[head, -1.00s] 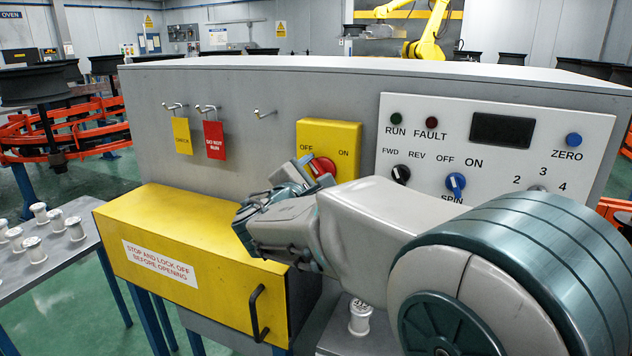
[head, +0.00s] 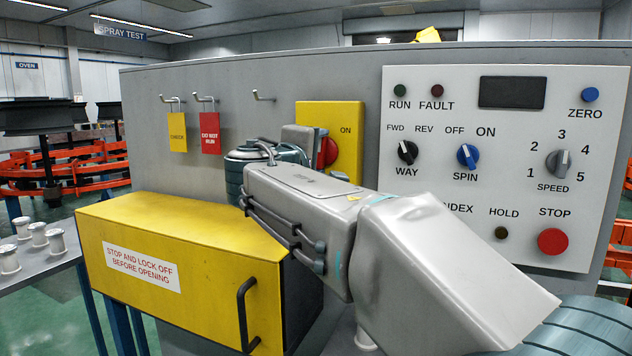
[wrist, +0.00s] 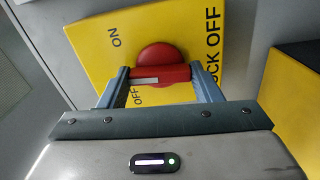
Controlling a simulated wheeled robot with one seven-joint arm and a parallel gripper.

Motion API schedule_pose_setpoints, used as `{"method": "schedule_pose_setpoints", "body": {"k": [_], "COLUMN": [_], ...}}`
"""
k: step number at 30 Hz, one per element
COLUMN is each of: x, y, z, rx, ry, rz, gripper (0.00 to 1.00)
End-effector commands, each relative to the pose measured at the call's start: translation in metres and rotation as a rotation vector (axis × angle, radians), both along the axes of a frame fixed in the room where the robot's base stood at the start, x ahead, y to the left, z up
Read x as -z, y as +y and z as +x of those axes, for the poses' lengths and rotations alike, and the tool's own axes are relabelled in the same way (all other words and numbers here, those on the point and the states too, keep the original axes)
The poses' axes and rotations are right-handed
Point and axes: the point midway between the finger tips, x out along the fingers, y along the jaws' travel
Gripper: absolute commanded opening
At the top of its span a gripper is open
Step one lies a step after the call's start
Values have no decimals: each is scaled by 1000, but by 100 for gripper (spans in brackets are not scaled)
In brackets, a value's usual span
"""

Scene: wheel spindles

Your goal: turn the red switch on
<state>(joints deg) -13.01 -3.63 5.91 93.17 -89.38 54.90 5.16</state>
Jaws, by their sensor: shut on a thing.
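The red switch (wrist: 158,54) is a round knob with a raised bar handle on a yellow plate (wrist: 95,45) marked ON and OFF. My gripper (wrist: 163,75) is shut on the bar, one finger at each end. A white mark on the bar lies at the finger nearer the word OFF in the wrist view. In the head view the switch (head: 330,152) shows only its right part. My arm hides the rest of it and the OFF label on the yellow plate (head: 346,115).
A yellow guard box (head: 180,240) with a black handle stands below and left of the switch. A white control panel (head: 500,135) with knobs and buttons is to the right. Hooks with a yellow tag (head: 177,132) and a red tag (head: 210,133) hang at left.

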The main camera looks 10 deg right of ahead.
Motion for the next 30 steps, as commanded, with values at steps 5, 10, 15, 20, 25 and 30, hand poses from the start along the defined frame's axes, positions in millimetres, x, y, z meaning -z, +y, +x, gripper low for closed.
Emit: {"method": "schedule_pose_setpoints", "body": {"k": [5,10,15,20,25,30], "x": [7,7,5,4,3,2], "y": [0,1,0,0,1,1], "z": [0,0,0,0,1,1], "rx": [-1,-2,-1,0,0,-2], "ry": [-103,-194,-274,-334,-377,-402], "rz": [138,266,377,461,521,556], "gripper": [35,35,35,35,35,35]}}
